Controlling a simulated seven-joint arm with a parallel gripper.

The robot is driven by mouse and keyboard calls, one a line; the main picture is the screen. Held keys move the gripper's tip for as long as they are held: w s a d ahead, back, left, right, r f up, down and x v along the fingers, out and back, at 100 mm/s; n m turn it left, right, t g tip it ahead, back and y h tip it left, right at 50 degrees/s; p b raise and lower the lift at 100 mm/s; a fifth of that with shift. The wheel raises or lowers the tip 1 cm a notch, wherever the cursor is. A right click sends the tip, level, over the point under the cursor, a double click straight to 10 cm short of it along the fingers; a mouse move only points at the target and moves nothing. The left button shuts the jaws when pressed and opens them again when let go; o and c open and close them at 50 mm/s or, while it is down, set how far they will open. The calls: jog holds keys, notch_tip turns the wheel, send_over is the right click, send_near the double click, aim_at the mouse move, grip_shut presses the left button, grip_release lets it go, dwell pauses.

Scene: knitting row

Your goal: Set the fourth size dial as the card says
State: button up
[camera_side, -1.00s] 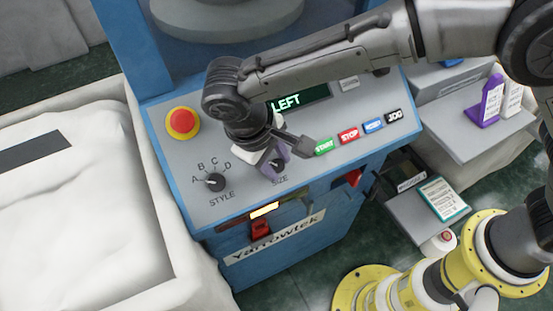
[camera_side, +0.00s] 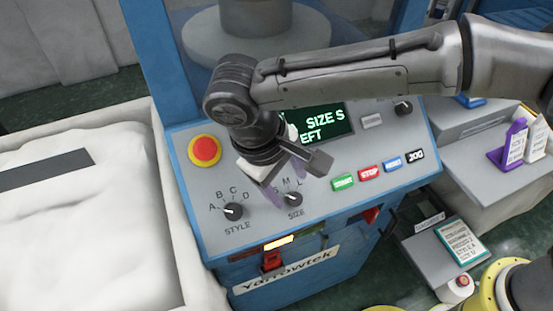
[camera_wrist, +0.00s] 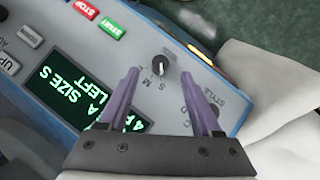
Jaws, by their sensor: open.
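The black size dial (camera_side: 293,199) sits on the sloping grey panel, with S, M and L around it. I see only one size dial; in the wrist view (camera_wrist: 158,66) its white mark is toward the lettered side, exact letter unclear. The screen (camera_side: 320,122) reads "SIZE S" and "LEFT"; the wrist view adds an A and a 4. My gripper (camera_wrist: 164,80) is open and empty, its purple fingers apart and clear of the dial, above the panel. A teal-edged card (camera_side: 460,243) lies at lower right, too small to read fully.
The style dial (camera_side: 232,211) is left of the size dial, a red stop button (camera_side: 205,151) behind it. Start (camera_side: 343,182), stop and other buttons line the right. A white bin (camera_side: 170,180) stands left; purple and white tags (camera_side: 514,146) stand right.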

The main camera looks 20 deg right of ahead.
jog(key=v, duration=0.8)
jog(key=shift+w, duration=0.1)
jog(key=w+d+r+m+y, duration=0.1)
jog(key=d+r+m, duration=0.1)
jog(key=d+r, duration=0.6)
jog(key=w+d+r+m+y, duration=0.15)
jog(key=d+r, duration=0.25)
jog(key=d, duration=0.7)
jog(key=s+d+r+m+t, duration=0.1)
jog(key=s+d, duration=0.2)
jog(key=d, duration=0.4)
jog(key=s+d+m+t, duration=0.1)
jog(key=s+d+m, duration=0.1)
jog(key=s+d, duration=0.3)
jog(key=s+d+f+t, duration=0.1)
jog(key=s+d+f, duration=0.2)
jog(key=s+f, duration=0.2)
jog(key=s+d+f+t+y, duration=0.1)
jog(key=s+d+f, duration=0.2)
jog(key=s+f, duration=0.2)
notch_tip(320, 180, down, 4)
jog(key=shift+d+r+n+t, duration=0.2)
jog(key=shift+n+t, duration=0.1)
jog(key=shift+n, duration=0.15)
